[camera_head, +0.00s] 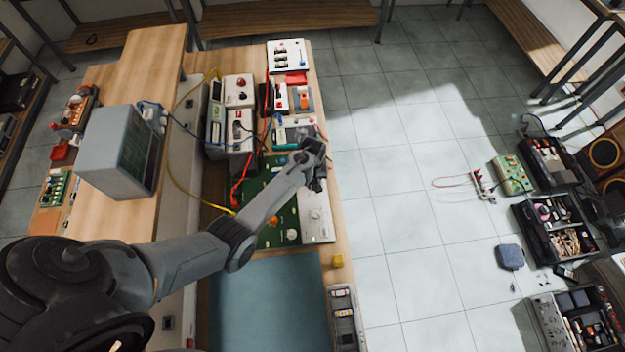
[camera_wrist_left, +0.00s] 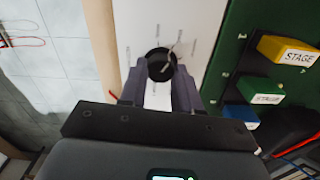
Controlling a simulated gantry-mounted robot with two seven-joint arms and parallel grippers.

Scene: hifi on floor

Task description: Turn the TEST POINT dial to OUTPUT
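The TEST POINT dial (camera_wrist_left: 161,65) is a round black knob with a pale pointer line on a white panel (camera_wrist_left: 202,30). Small labels surround it, too blurred to read, so I cannot tell which one the pointer marks. In the head view the white panel (camera_head: 318,222) lies on the bench, and my left gripper hides the dial. My left gripper (camera_head: 316,172) is over the panel's far part. In the left wrist view its fingers (camera_wrist_left: 158,80) stand apart, with the knob between or just beyond the tips. I cannot tell whether they touch it. My right gripper is not in view.
A green board (camera_head: 272,238) beside the panel carries a yellow STAGE block (camera_wrist_left: 288,50) and other blocks. Instruments with red, blue and yellow cables stand behind. A blue-green mat (camera_head: 265,305) lies nearer.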

